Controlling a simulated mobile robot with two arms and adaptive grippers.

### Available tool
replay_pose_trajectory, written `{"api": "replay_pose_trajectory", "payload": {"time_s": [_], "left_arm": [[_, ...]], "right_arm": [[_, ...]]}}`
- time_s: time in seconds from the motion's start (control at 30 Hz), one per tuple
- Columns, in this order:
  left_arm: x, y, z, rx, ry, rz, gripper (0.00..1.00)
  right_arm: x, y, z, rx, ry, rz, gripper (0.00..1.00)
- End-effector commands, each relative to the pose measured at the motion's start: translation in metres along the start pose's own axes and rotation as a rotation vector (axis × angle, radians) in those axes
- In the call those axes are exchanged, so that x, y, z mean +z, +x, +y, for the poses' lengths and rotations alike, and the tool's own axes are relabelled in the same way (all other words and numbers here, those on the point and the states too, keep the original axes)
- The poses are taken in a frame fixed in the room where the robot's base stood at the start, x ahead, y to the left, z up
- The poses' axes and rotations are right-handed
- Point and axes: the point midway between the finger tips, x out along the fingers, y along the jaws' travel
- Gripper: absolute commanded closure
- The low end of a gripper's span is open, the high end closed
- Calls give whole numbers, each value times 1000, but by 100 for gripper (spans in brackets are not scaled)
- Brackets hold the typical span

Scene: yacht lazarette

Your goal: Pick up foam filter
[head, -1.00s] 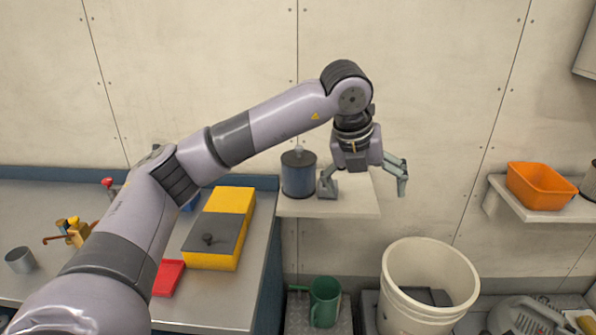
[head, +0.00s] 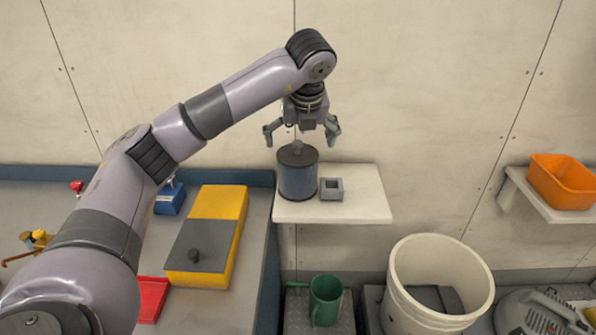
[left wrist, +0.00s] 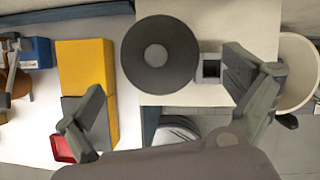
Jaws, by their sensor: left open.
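A blue-grey cylinder with a dark lid and a small knob on top (head: 298,180), which looks like the foam filter, stands upright on a small white shelf (head: 360,205). In the left wrist view its round dark top (left wrist: 160,80) shows from above, between my fingers and beyond their tips. My left gripper (head: 302,136) is open and empty, pointing down just above the cylinder, its fingers spread to either side of the knob. I cannot tell whether it touches the knob. My right gripper is not in view.
A small grey square block with a hollow (head: 331,189) sits close right of the cylinder. A yellow and grey box (head: 226,222) is on the bench at left. A white bucket (head: 398,270) and a green jug (head: 325,300) stand below the shelf. An orange tub (head: 562,182) is at right.

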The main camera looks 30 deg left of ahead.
Motion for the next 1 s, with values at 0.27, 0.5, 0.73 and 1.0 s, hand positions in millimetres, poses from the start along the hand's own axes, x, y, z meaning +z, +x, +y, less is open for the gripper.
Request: {"api": "replay_pose_trajectory", "payload": {"time_s": [0.27,0.5,0.73,1.0], "left_arm": [[1,41,0,0,0,1,0],[1,61,1,2,0,3,0],[1,92,0,1,-1,2,0],[1,97,0,-2,0,0,0]], "right_arm": [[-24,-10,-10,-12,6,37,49],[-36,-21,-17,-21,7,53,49],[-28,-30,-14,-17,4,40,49],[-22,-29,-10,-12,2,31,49]]}}
